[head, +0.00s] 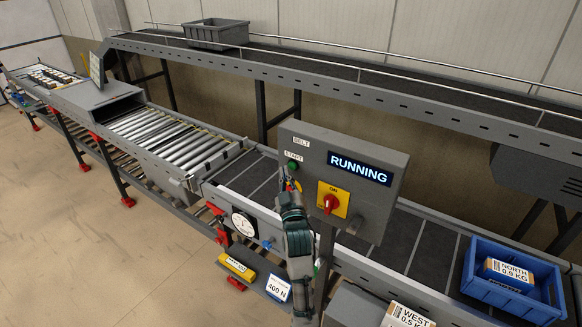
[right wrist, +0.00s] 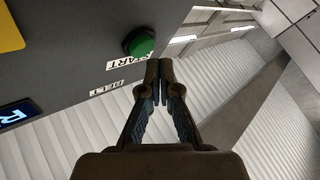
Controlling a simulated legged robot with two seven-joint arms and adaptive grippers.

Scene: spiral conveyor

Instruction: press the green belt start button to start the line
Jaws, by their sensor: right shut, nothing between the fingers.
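The grey control box (head: 385,210) stands beside the belt. Its display (head: 359,169) reads RUNNING in the head view. The green start button (head: 293,165) is on the upper left of its face, by the START and BELT labels. My right gripper (head: 290,184) is just below the button in the head view. In the right wrist view the green button (right wrist: 139,42) stands out from the panel, and the shut, empty fingertips (right wrist: 159,70) are close beside it. I cannot tell whether they touch it. My left gripper is not in view.
A red switch on a yellow plate (head: 332,201) is right of my gripper. A blue crate (head: 510,300) with a parcel labelled NORTH sits on the belt at right. A grey tote (head: 216,33) stands on the upper conveyor. A round gauge (head: 243,224) is at the lower left.

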